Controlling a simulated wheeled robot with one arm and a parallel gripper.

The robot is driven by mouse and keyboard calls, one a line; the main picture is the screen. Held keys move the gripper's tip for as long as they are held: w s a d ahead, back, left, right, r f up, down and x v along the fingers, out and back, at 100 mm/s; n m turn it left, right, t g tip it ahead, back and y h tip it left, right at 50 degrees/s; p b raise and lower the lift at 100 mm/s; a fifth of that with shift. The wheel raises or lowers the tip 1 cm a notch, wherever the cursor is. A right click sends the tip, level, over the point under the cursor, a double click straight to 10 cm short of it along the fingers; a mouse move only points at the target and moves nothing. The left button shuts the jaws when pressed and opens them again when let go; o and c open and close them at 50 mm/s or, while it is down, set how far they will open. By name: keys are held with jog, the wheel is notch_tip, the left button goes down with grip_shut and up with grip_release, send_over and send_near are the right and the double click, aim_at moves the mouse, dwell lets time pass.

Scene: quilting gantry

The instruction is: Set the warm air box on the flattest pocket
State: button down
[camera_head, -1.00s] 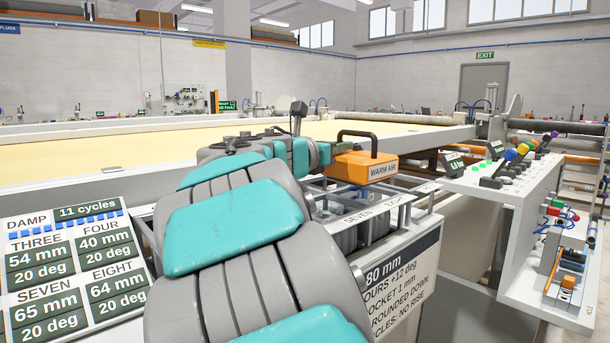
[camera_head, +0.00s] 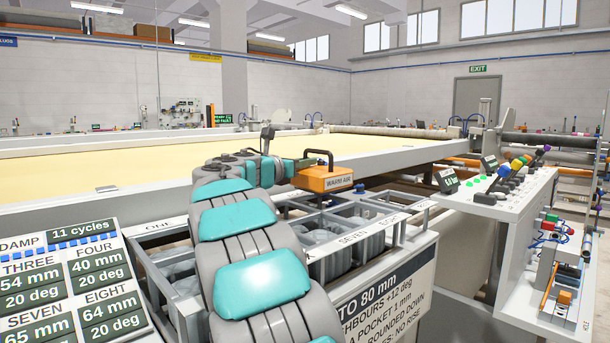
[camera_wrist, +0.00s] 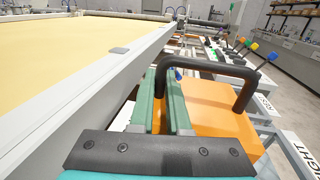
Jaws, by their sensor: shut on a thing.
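The warm air box (camera_head: 325,179) is orange with a black bar handle (camera_head: 318,155) and a WARM AIR label. It also shows in the wrist view (camera_wrist: 215,110), close in front of the wrist. My gripper (camera_head: 290,165) is shut on the box at its left side; in the wrist view its two green fingers (camera_wrist: 170,103) lie against it, and the exact grip is partly hidden. The box is held above the pocket rack (camera_head: 403,219), which has framed compartments with grey rounded contents (camera_head: 358,222). A SEVEN label shows on its front rail. My arm hides part of the rack.
A display board (camera_head: 75,290) at the left reads THREE 54 mm, FOUR 40 mm, SEVEN 65 mm, EIGHT 64 mm, each 20 deg. A yellow quilting bed (camera_head: 200,148) with a raised edge lies behind. A lever console (camera_head: 500,190) stands at the right.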

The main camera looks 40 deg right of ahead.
aim_at(304, 175)
jog(key=shift+w+f+b, duration=0.1)
jog(key=shift+f+b, duration=0.25)
jog(key=shift+f, duration=1.35)
jog(key=shift+f, duration=0.15)
jog(key=c, duration=0.9)
grip_release()
jog(key=shift+a, duration=0.3)
jog(key=v, duration=1.1)
jog(key=shift+a, duration=0.2)
